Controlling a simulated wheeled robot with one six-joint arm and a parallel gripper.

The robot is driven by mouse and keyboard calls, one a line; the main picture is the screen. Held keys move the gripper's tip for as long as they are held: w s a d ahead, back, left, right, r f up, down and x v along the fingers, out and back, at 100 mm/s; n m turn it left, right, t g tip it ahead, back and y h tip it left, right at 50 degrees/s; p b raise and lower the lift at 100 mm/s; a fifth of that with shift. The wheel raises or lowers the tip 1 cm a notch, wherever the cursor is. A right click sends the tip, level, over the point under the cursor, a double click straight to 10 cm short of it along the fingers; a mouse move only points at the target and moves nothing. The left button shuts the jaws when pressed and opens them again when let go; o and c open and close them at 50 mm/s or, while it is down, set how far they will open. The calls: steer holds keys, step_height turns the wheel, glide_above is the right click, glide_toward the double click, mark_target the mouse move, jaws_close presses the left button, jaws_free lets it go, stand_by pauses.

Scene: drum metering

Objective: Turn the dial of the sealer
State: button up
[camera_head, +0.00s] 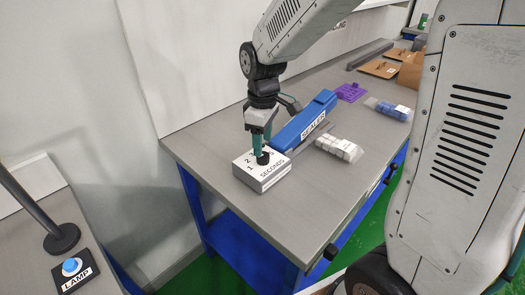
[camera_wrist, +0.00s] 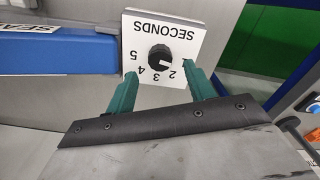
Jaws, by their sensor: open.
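The sealer (camera_head: 305,121) is a long blue bar on the grey bench. Its blue end (camera_wrist: 88,50) shows at the left of the wrist view. Beside it is a white box marked SECONDS (camera_head: 264,178), with numbers 1 to 5 and a round black dial (camera_wrist: 159,57). The dial's white mark points toward the 1 and 2 side; I cannot tell the exact number. My gripper (camera_wrist: 161,74) is open, its green fingers apart at the dial's lower left and lower right in the wrist view. In the head view my gripper (camera_head: 261,148) points down over the dial.
White blocks in a clear bag (camera_head: 339,148), a bag of blue blocks (camera_head: 388,109) and a purple piece (camera_head: 349,92) lie farther along the bench. A lamp button (camera_head: 72,266) is on another table at lower left. The bench front (camera_head: 290,215) is clear.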

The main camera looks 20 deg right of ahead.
mark_target(263, 158)
steer(key=shift+f, duration=2.1)
steer(key=c, duration=1)
